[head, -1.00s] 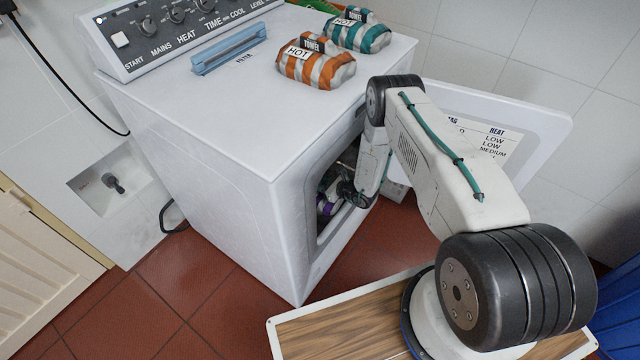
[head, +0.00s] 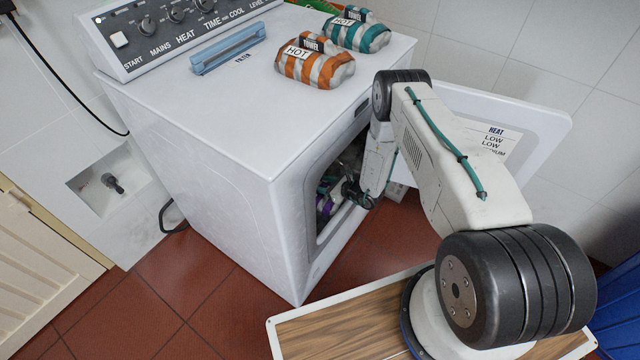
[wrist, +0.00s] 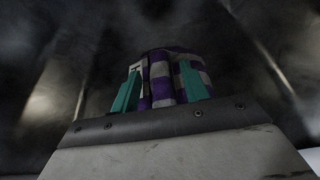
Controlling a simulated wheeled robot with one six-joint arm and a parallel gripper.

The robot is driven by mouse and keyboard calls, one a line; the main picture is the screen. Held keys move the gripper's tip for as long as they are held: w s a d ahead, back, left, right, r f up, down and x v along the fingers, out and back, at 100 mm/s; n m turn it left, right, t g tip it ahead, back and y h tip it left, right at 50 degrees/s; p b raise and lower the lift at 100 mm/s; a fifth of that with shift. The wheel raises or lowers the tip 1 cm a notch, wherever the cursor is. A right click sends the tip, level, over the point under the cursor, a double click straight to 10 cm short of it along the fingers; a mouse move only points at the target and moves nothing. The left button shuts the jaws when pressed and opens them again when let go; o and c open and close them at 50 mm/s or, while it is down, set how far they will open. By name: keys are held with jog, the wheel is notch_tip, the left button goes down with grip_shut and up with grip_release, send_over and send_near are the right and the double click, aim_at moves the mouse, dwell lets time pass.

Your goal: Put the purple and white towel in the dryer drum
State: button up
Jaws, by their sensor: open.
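The purple and white towel (wrist: 160,88) lies inside the dark dryer drum (wrist: 265,55), in the middle of the wrist view. A small purple part of the towel (head: 325,206) shows through the dryer's front opening in the head view. My gripper (wrist: 160,72) is open, with a teal finger on either side of the towel. The towel is apart from any firm grip; whether a finger touches it I cannot tell. In the head view my wrist reaches in at the opening, and the fingertips are hard to make out there.
The white dryer (head: 215,135) has its door (head: 530,125) swung open to the right, behind my arm. An orange-striped towel (head: 315,66) and a teal-striped towel (head: 357,32) rest on top, beside the blue filter (head: 228,48). The opening's rim is close around my wrist.

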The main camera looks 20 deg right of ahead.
jog(key=v, duration=0.9)
jog(key=shift+s+d, duration=0.25)
dwell(0.8)
